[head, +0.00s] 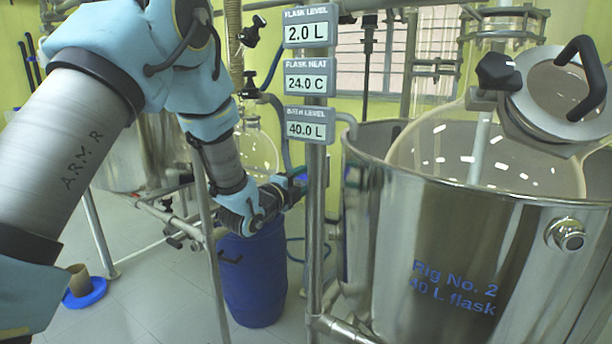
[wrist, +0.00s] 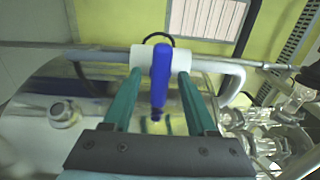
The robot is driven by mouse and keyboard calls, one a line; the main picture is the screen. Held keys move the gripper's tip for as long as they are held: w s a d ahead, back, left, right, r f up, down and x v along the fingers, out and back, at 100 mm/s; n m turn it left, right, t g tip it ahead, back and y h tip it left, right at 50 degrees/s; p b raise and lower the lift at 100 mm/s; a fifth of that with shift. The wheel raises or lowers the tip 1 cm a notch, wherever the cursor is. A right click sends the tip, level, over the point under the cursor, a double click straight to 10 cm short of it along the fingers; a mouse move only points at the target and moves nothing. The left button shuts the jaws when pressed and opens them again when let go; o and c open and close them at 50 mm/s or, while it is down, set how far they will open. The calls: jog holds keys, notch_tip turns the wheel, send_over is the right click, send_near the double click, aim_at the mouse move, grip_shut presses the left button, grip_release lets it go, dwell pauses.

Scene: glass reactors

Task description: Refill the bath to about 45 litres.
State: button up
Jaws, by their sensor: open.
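The bath is the large steel vessel (head: 400,215) at the right of the head view, marked "Rig No. 2 40 L flask". A round glass flask (head: 410,150) sits inside it. The bath level display (head: 306,127) reads 40.0 L. My gripper (head: 293,186) is at the pole left of the bath. In the wrist view my gripper (wrist: 159,76) is open, with one teal finger on each side of a blue lever (wrist: 160,80). The lever is at a white fitting (wrist: 139,54) on a pipe. Whether the fingers touch the lever, I cannot tell.
Displays above read flask level (head: 305,27) 2.0 L and flask heat (head: 305,78) 24.0 C. A blue drum (head: 252,280) stands on the floor below my gripper. Glass fittings (wrist: 265,125) are close on the right in the wrist view. Open floor lies at the lower left.

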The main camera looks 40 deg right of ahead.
jog(key=shift+d, duration=0.1)
grip_shut()
dwell(0.4)
